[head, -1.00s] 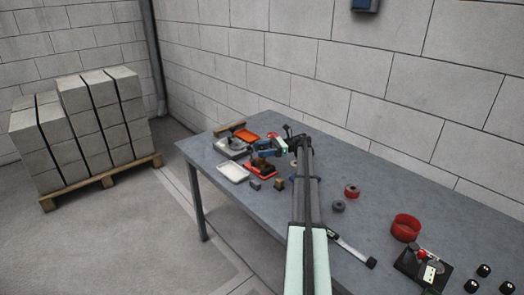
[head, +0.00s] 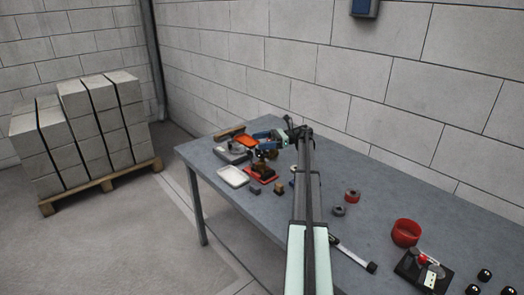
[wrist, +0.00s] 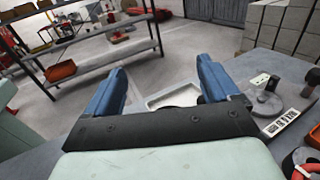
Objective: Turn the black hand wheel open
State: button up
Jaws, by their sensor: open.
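A small brass-brown fitting with a dark top (head: 262,168) stands on a red base (head: 260,176) near the far left end of the table. The dark top may be the black hand wheel, but it is too small to be sure. My gripper (head: 262,137) is beyond and above it, apart from it as far as I can tell. In the wrist view the blue fingers (wrist: 162,68) are spread, with nothing held between them. A dark curved edge (wrist: 178,98) shows low between them, mostly hidden by my gripper's body; it may be the wheel's rim.
Red and dark rings (head: 352,195), a red bowl (head: 406,233) and a switch box (head: 420,268) are at right. The wall stands behind the table (head: 300,225).

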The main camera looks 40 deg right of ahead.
jog(key=shift+r, duration=1.7)
